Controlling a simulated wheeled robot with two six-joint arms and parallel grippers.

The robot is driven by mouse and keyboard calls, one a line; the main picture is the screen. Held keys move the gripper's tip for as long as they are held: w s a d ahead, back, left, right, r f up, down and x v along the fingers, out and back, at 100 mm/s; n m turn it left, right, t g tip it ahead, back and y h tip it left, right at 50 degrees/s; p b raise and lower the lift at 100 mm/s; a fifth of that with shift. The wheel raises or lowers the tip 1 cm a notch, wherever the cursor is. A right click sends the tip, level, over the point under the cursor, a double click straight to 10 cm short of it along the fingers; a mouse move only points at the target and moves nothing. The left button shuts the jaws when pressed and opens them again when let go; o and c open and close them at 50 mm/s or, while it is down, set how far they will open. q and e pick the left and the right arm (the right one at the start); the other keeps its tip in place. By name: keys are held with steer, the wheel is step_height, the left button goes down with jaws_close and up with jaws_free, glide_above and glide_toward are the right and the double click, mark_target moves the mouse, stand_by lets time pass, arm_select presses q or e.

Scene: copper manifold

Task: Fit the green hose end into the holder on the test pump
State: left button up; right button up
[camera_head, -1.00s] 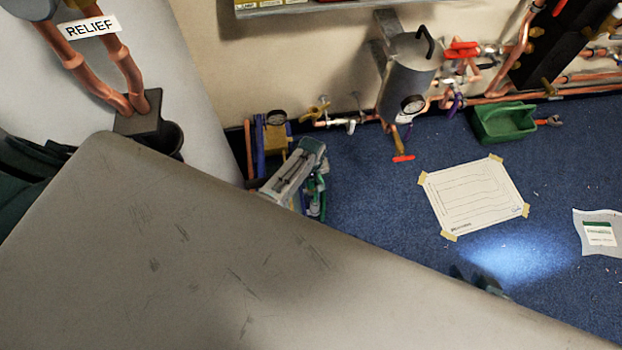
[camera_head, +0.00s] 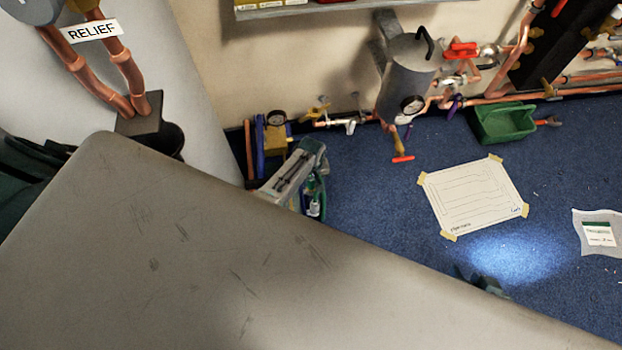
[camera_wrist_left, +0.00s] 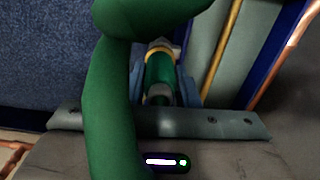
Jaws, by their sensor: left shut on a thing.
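The green hose (camera_wrist_left: 108,110) loops close across the left wrist view. Its green end (camera_wrist_left: 160,70), with a brass-coloured collar, lies between the fingers of my left gripper (camera_wrist_left: 163,82), which is shut on it. The test pump (camera_head: 274,140), with yellow and blue parts and a round gauge, stands near the wall in the head view. My left gripper shows there only as a small, partly hidden shape (camera_head: 314,197) beside the pump, with green on it. I cannot make out the holder or whether the hose end touches it. My right gripper (camera_head: 484,283) is mostly hidden at lower right.
A grey cylinder (camera_head: 405,80) and copper pipes with valves line the wall. A green bin (camera_head: 505,122) and a taped paper sheet (camera_head: 472,198) lie on the blue floor (camera_head: 360,200). A large grey surface blocks the lower head view.

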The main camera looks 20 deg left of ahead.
arm_select(q)
steer(key=shift+f+b, duration=0.45)
steer(key=shift+f, duration=0.3)
arm_select(e)
steer(key=shift+f, duration=0.5)
arm_select(q)
steer(key=o, duration=1.1)
steer(key=shift+o, duration=0.2)
arm_select(e)
steer(key=shift+r, duration=0.1)
arm_select(q)
step_height(320, 180, up, 11)
steer(key=p, duration=0.4)
arm_select(e)
steer(key=s+d+r+g, duration=0.1)
steer(key=s+d+r+g+h, duration=0.1)
steer(key=r+g, duration=0.1)
steer(key=shift+s+d+r+n, duration=0.1)
steer(key=shift+s+d+n, duration=0.05)
steer(key=shift+d+n, duration=0.2)
arm_select(q)
steer(key=shift+f, duration=0.1)
